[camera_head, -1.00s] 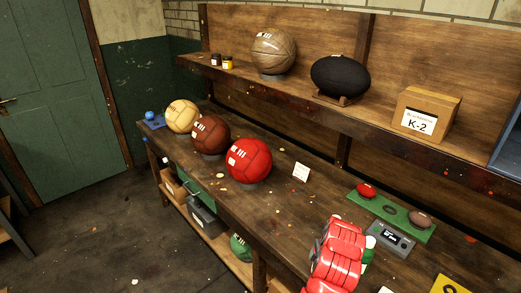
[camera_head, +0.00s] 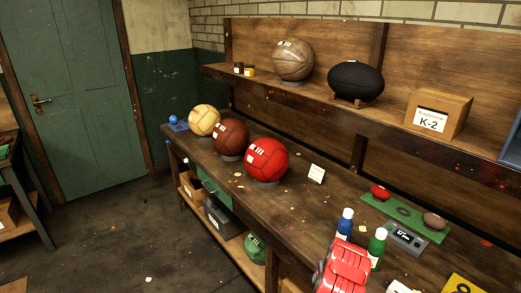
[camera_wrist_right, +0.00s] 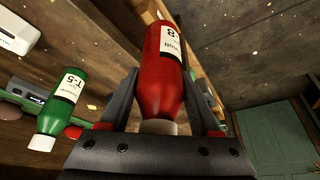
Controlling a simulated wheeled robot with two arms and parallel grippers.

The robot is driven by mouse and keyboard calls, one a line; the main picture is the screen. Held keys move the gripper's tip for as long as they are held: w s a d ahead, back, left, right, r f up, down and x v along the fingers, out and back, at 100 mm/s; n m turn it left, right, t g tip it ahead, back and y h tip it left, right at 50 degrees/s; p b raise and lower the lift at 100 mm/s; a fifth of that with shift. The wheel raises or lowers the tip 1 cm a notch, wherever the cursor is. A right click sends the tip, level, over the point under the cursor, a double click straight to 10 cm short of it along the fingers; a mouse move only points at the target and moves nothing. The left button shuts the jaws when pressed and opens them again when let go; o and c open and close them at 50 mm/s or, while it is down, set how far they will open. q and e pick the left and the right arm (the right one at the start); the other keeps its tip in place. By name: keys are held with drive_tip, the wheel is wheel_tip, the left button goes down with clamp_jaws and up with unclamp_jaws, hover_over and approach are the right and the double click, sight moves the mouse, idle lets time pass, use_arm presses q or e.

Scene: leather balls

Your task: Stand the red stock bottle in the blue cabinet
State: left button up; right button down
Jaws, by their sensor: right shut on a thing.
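The red stock bottle (camera_wrist_right: 160,85) is between the fingers of my right gripper (camera_wrist_right: 163,75) in the right wrist view. The gripper is shut on it. The bottle has a white label and a white cap, and its cap end points toward the gripper's palm. In the head view my red right arm shows at the bottom, and the held bottle cannot be made out there. A blue edge (camera_head: 514,145) at the far right of the head view may be the blue cabinet; most of it is out of frame. My left gripper is not in view.
A green bottle (camera_head: 377,247) and a blue bottle (camera_head: 345,222) stand on the bench near my right arm. Several balls, including a red ball (camera_head: 267,160), line the bench. A scale (camera_head: 405,238) and green tray (camera_head: 445,236) lie right. A cardboard box (camera_head: 437,115) is on the shelf.

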drive_tip(key=shift+s+a+f+b, duration=0.15)
drive_tip(key=shift+a+f+b, duration=0.65)
drive_tip(key=shift+f+b, duration=0.2)
drive_tip(key=shift+a, duration=0.25)
drive_tip(key=s, duration=0.1)
drive_tip(key=s+r, duration=0.1)
drive_tip(key=s, duration=0.1)
drive_tip(key=s+r, duration=0.1)
drive_tip(key=shift+s, duration=0.2)
